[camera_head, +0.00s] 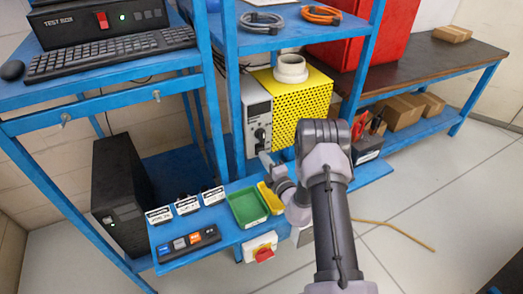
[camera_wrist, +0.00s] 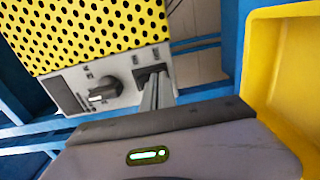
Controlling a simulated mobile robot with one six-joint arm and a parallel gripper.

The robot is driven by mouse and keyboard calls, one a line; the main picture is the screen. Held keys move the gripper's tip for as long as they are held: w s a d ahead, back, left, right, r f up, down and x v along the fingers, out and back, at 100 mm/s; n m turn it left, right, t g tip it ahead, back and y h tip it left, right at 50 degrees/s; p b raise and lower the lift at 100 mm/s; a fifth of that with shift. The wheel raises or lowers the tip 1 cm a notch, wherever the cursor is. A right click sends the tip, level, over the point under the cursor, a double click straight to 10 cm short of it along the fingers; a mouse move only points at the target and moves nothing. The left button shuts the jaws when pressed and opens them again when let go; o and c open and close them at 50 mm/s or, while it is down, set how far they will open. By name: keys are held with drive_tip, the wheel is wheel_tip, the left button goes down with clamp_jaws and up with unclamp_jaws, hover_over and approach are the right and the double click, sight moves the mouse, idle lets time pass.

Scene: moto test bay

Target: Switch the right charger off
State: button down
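The charger has a yellow perforated case (camera_head: 301,100) and a grey front panel (camera_head: 257,113) on the blue bench. In the wrist view its case (camera_wrist: 85,30) is close, with a black rotary knob (camera_wrist: 103,94) on the panel. Right of the knob is a dark rectangular switch or recess (camera_wrist: 145,72), partly hidden by my fingers. My gripper (camera_wrist: 157,80) has its slim grey fingers together, tips at or just in front of this dark part; contact cannot be told. Nothing shows between them. In the head view my gripper (camera_head: 266,160) is low before the panel. No second such charger is seen.
A green bin (camera_head: 248,207) and a yellow bin (camera_head: 270,198) sit on the lower shelf by my arm; the yellow bin (camera_wrist: 285,80) stands close right in the wrist view. Several small meters (camera_head: 187,204) and a switch strip (camera_head: 188,243) lie left. A red-knobbed box (camera_head: 261,250) is in front.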

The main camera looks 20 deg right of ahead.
drive_tip(key=shift+r, duration=0.1)
idle(0.3)
drive_tip(key=s, duration=0.8)
drive_tip(key=shift+s+d, duration=0.15)
drive_tip(key=shift+s, duration=0.25)
